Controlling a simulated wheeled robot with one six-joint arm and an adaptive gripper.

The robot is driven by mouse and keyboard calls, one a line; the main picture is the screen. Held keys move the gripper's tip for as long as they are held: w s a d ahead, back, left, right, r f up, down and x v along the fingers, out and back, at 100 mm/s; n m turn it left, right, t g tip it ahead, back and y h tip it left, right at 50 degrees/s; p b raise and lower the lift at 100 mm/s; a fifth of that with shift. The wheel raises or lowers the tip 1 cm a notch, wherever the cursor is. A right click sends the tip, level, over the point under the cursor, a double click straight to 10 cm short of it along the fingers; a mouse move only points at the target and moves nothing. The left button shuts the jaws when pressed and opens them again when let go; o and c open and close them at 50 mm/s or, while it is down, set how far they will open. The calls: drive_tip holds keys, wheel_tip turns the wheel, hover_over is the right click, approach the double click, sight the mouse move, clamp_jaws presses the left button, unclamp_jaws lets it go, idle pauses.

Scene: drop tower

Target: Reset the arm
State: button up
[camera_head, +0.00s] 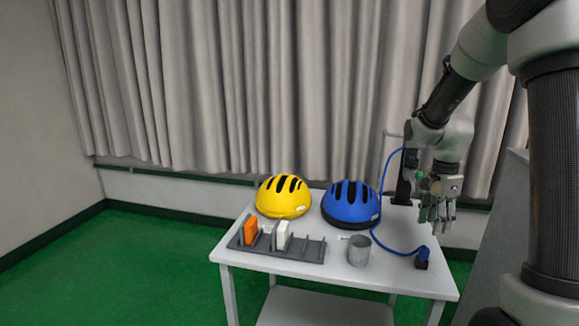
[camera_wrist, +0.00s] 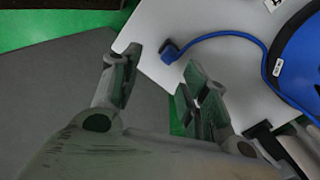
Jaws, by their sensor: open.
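My gripper (camera_head: 437,212) hangs at the right end of the white table (camera_head: 350,279), fingers pointing down. In the wrist view my gripper (camera_wrist: 160,95) has its fingers spread apart with nothing between them. Below the fingers lie the table's edge, a strip of green floor and a grey surface. The gripper is apart from the blue cable plug (camera_head: 421,258), which lies on the table near its right edge. The plug also shows in the wrist view (camera_wrist: 170,52). My arm comes in from the upper right in the head view.
A yellow helmet (camera_head: 283,197) and a blue helmet (camera_head: 351,204) stand at the table's back. In front are a grey rack (camera_head: 312,249) holding an orange block (camera_head: 250,231) and a white block (camera_head: 282,235), and a grey cup (camera_head: 358,251). A grey panel (camera_head: 499,240) stands at right.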

drive_tip(key=s+a+r+n+t, duration=0.2)
drive_tip(key=s+r+n, duration=0.5)
drive_tip(key=s, duration=0.4)
drive_tip(key=s+a+r+n+t, duration=0.3)
drive_tip(key=s+r+n, duration=0.5)
drive_tip(key=s, duration=0.3)
drive_tip(key=shift+s+n, duration=0.15)
drive_tip(key=shift+n, duration=0.55)
